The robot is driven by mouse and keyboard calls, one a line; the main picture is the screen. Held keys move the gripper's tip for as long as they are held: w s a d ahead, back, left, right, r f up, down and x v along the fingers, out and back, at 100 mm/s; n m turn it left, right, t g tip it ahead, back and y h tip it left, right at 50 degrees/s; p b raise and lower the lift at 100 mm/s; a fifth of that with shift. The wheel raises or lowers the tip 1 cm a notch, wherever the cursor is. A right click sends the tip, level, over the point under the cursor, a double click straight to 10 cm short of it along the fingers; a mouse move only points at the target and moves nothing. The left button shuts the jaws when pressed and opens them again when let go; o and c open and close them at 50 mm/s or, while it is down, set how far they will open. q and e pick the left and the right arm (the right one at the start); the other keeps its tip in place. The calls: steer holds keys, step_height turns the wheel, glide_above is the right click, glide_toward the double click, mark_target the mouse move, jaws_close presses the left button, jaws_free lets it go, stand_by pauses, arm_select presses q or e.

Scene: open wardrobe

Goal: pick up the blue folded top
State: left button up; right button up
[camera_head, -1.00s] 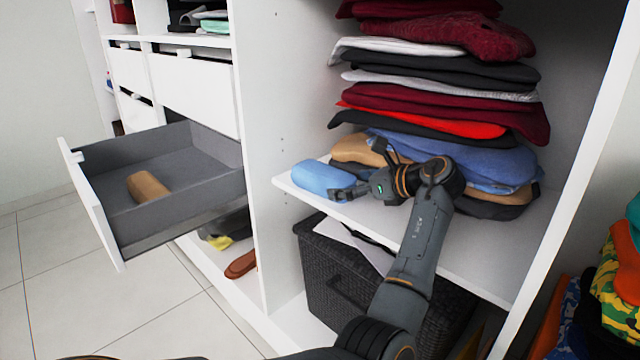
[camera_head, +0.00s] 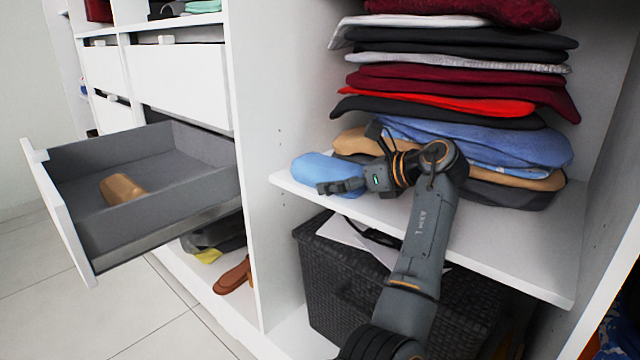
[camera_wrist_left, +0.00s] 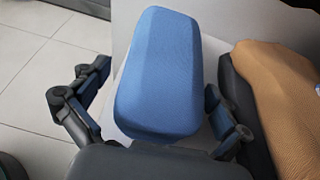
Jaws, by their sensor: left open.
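The blue folded top (camera_head: 318,168) is a small rounded bundle lying on the white shelf at its left front corner. My left gripper (camera_head: 341,187) is beside it in the head view, its near finger overlapping the top's front right side. In the left wrist view the blue top (camera_wrist_left: 160,65) lies lengthwise between the two open fingers of my left gripper (camera_wrist_left: 155,108), with one finger on each side. The right finger is close to the top's side; I cannot tell if it touches. The near end of the top meets the gripper's body in the picture. My right gripper is not in view.
A tall stack of folded clothes (camera_head: 470,140) stands right of the top, and a tan garment (camera_wrist_left: 275,75) lies close to my right finger. The wardrobe's upright panel (camera_head: 250,150) is at left. An open drawer (camera_head: 140,190) holds a brown bundle (camera_head: 122,188). A dark basket (camera_head: 340,275) is below.

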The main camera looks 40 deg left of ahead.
arm_select(q)
steer(key=shift+a, duration=0.1)
steer(key=shift+r, duration=0.1)
steer(key=shift+c, duration=0.2)
steer(key=c, duration=1.1)
